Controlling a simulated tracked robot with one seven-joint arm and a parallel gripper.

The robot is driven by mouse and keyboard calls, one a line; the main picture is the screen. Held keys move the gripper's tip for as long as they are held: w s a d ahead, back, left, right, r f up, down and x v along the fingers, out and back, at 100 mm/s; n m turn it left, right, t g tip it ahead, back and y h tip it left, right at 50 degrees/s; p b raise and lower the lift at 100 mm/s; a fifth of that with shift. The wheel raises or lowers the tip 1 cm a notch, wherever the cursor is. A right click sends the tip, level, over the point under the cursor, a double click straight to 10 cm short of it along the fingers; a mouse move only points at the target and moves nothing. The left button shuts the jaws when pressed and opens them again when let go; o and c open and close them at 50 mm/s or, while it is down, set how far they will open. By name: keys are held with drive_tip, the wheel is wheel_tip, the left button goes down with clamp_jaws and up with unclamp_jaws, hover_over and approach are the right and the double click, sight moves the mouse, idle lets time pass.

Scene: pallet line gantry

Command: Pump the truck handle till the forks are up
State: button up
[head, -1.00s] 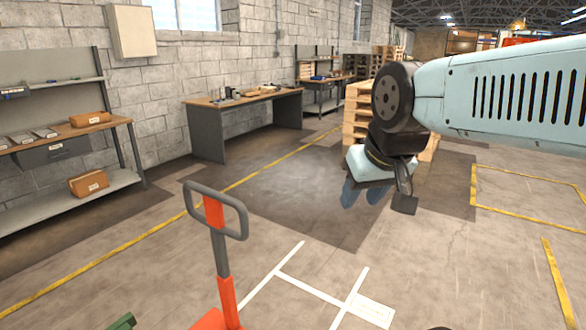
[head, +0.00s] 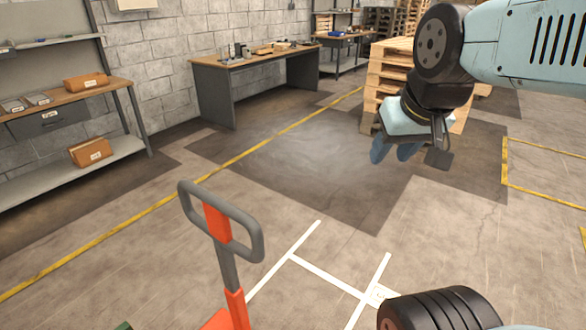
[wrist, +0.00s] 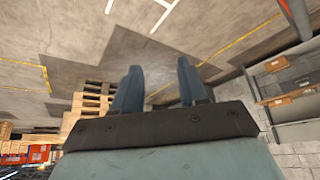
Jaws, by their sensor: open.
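The truck handle (head: 218,221) is a grey loop with an orange centre strip on a grey and orange shaft. It stands at the lower middle of the head view, tilted slightly. Only a bit of the orange truck base (head: 216,320) shows at the bottom edge; the forks are out of view. My gripper (head: 393,152) is open and empty in the air, to the right of the handle and above it in the picture, well apart from it. In the wrist view its two blue-grey fingers (wrist: 158,88) stand apart with only floor between them.
A shelf bench with boxes (head: 88,82) stands at the left. A workbench (head: 250,60) is against the wall. Stacked pallets (head: 390,65) stand behind my gripper. White and yellow lines mark the floor, which is clear around the handle. A green thing touches the bottom edge.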

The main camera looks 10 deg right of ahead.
drive_tip(key=shift+o, duration=1.1)
drive_tip(key=shift+w+a, duration=0.15)
drive_tip(key=shift+a, duration=0.05)
drive_tip(key=shift+w+a+r, duration=0.1)
drive_tip(key=shift+w+r, duration=0.05)
drive_tip(key=shift+w, duration=0.1)
drive_tip(key=w+a+f+n+g, duration=0.2)
drive_tip(key=w+a+n, duration=0.15)
drive_tip(key=w, duration=0.45)
drive_tip(key=w+a+f+n+g+y, duration=0.1)
drive_tip(key=w+a+f+n+g, duration=0.25)
drive_tip(key=w, duration=0.45)
drive_tip(key=w+a+f+n+g, duration=0.15)
drive_tip(key=w+a, duration=0.25)
drive_tip(key=w, duration=0.4)
drive_tip(key=shift+n, duration=0.35)
drive_tip(key=f, duration=0.4)
drive_tip(key=s+f, duration=0.1)
drive_tip(key=f, duration=0.4)
drive_tip(key=s+a+f, duration=0.1)
drive_tip(key=f, duration=0.3)
drive_tip(key=shift+f, duration=0.15)
clamp_jaws()
